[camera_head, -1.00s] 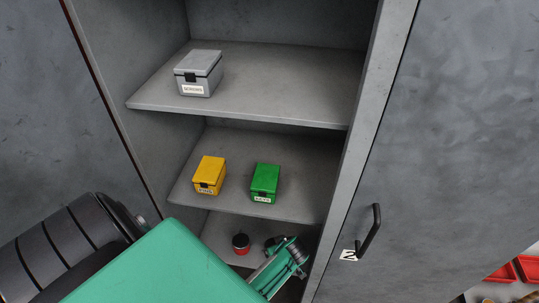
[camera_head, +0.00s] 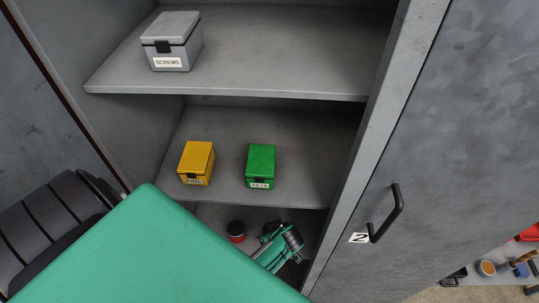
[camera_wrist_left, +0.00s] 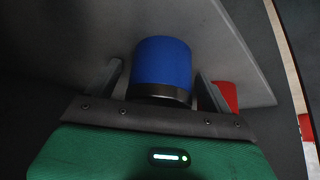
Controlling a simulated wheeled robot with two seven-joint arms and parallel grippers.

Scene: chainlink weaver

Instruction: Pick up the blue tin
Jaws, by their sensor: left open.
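The blue tin (camera_wrist_left: 163,60) is in the left wrist view, a blue cylinder with a dark band at its near end. My left gripper (camera_wrist_left: 158,72) is open, with one finger on each side of the tin; I cannot tell whether either touches it. In the head view the same gripper (camera_head: 277,247) is at the cabinet's lowest visible shelf, and I cannot make out the blue tin there. My right gripper is not in view.
A red tin (camera_wrist_left: 226,95) stands right beside the right finger; it also shows in the head view (camera_head: 236,232). Yellow (camera_head: 196,162) and green (camera_head: 261,165) boxes sit on the shelf above, a grey box (camera_head: 171,40) higher. A door with a handle (camera_head: 388,215) is at right.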

